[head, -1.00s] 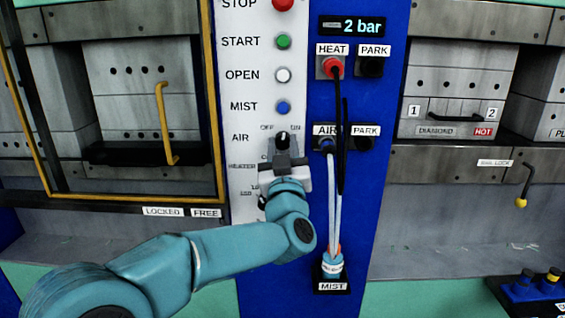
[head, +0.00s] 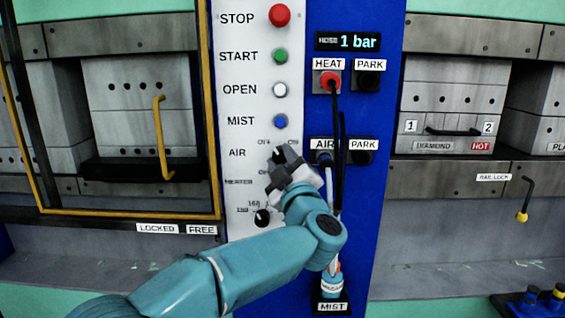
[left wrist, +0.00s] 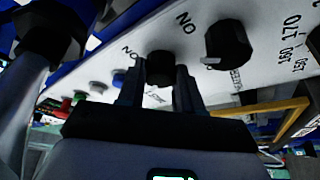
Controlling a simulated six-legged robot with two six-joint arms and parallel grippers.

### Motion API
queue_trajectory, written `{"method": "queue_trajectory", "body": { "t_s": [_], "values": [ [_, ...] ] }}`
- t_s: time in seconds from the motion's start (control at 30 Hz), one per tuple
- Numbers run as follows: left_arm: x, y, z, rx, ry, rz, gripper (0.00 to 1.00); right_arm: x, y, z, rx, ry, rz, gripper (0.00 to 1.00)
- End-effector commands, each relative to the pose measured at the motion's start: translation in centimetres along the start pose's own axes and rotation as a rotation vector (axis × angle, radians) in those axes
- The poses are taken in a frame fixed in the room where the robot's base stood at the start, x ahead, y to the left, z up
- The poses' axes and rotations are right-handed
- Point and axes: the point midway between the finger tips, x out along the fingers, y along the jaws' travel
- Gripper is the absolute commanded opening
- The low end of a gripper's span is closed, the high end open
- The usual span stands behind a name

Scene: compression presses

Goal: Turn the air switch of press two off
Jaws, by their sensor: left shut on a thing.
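The air switch (head: 277,157) is a black knob beside the AIR label on the white control panel (head: 236,205). My left gripper (head: 284,156) is shut on it, with its fingers tilted toward the upper left. In the left wrist view the black knob (left wrist: 160,67) sits between the two fingers (left wrist: 158,84). The heater knob (left wrist: 228,43) is beside it there; in the head view my gripper hides it. The pressure display (head: 348,41) reads 1 bar. No press number is readable. My right gripper is out of view.
Above the air switch are the red STOP (head: 279,15), green START (head: 280,56), white OPEN (head: 280,90) and blue MIST (head: 280,121) buttons. A temperature dial (head: 262,217) is below. Hoses (head: 340,130) hang close to the right of my gripper. A yellow-framed door (head: 207,120) stands left.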

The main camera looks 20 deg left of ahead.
Motion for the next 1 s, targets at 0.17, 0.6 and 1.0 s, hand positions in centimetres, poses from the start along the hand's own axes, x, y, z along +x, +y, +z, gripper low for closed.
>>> {"method": "queue_trajectory", "body": {
  "t_s": [0.17,0.6,1.0],
  "values": [
    [0.0,0.1,0.0,-0.013,0.0,-0.004,0.04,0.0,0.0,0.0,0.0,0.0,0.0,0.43],
    [0.0,0.0,0.0,-0.012,0.001,-0.004,0.6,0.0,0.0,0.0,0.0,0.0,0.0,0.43],
    [-1.8,0.0,0.1,-0.012,-0.002,-0.002,0.6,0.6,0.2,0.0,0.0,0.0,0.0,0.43]
  ]
}}
